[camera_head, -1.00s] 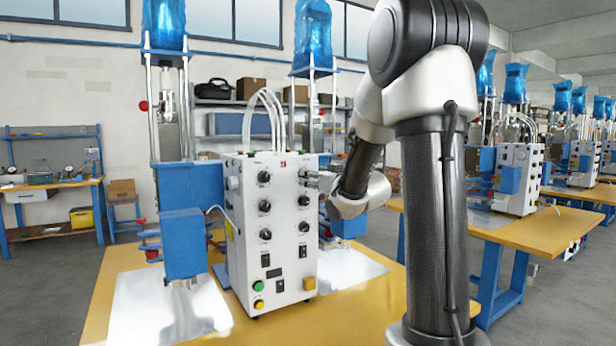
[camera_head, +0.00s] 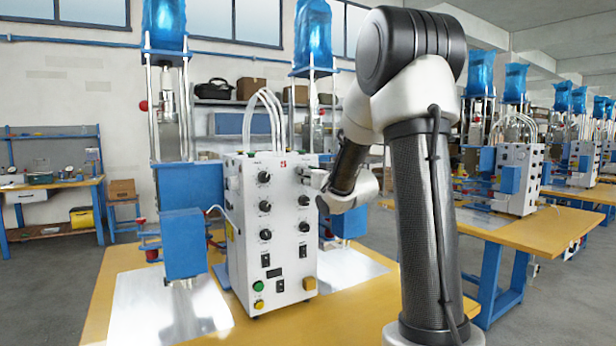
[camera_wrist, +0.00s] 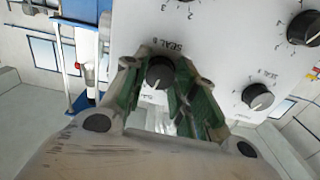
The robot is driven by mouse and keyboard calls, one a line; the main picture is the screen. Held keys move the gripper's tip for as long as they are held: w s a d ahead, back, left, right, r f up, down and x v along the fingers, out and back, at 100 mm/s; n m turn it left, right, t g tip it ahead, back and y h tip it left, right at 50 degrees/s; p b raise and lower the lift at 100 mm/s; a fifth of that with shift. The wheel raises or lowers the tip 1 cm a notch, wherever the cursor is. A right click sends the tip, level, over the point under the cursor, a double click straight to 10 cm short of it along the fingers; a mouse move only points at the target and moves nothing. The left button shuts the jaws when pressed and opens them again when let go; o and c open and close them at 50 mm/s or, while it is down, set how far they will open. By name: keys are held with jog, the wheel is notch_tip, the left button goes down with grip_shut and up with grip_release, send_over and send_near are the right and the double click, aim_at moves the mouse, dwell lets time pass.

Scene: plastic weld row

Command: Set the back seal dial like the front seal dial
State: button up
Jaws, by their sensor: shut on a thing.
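The white control box (camera_head: 284,270) stands on the table with two columns of black dials. In the wrist view my gripper (camera_wrist: 160,82) is shut on a black dial (camera_wrist: 159,70) marked SEAL B, the back seal dial, a finger on each side. In the head view my gripper (camera_head: 314,178) is at the top of the right column and hides that dial. The front seal dial (camera_head: 264,176) tops the left column; it also shows at the right in the wrist view (camera_wrist: 257,97). Its pointer is too small to read surely, and the back dial's pointer is unclear.
More dials sit below, such as a left-column one (camera_head: 265,206). A green button (camera_head: 258,286) and switches are lower on the box. Blue press units (camera_head: 184,245) flank it. White hoses (camera_head: 268,115) rise from its top. The yellow table (camera_head: 330,315) is clear in front.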

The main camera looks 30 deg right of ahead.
jog(key=shift+m, duration=1.4)
jog(key=o, duration=1)
jog(key=shift+s, duration=0.1)
jog(key=shift+o, duration=0.2)
jog(key=s, duration=1.2)
jog(key=shift+d, duration=0.2)
jog(key=shift+w, duration=0.1)
